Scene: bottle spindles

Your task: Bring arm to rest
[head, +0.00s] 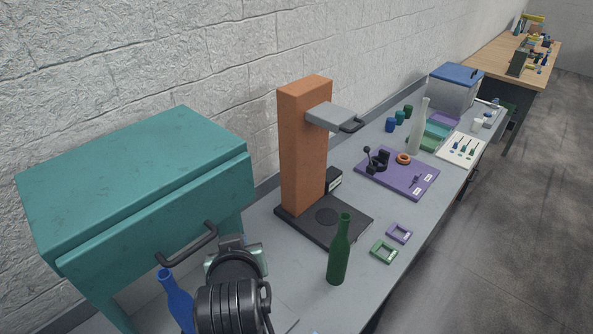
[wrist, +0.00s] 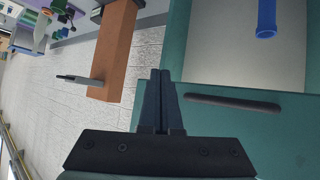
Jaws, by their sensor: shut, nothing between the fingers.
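My gripper (wrist: 160,75) shows in the wrist view with its two fingers together and nothing between them. In the head view my arm's dark end covers the lower left of the scene, in front of the teal cabinet, and the fingertips are hidden there. The blue bottle (head: 175,298) stands to the left of my arm in the head view; its neck (wrist: 266,18) shows at the top of the wrist view. The green bottle (head: 339,252) stands upright on the grey bench (head: 290,270), apart from my arm.
A teal cabinet (head: 135,190) with a dark handle (head: 188,243) stands close at left. An orange column (head: 303,150) on a black base (head: 345,222) rises mid-bench. A purple board (head: 415,186), white bottle (head: 419,128) and blue-lidded box (head: 453,95) stand farther right. Floor beside the bench is clear.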

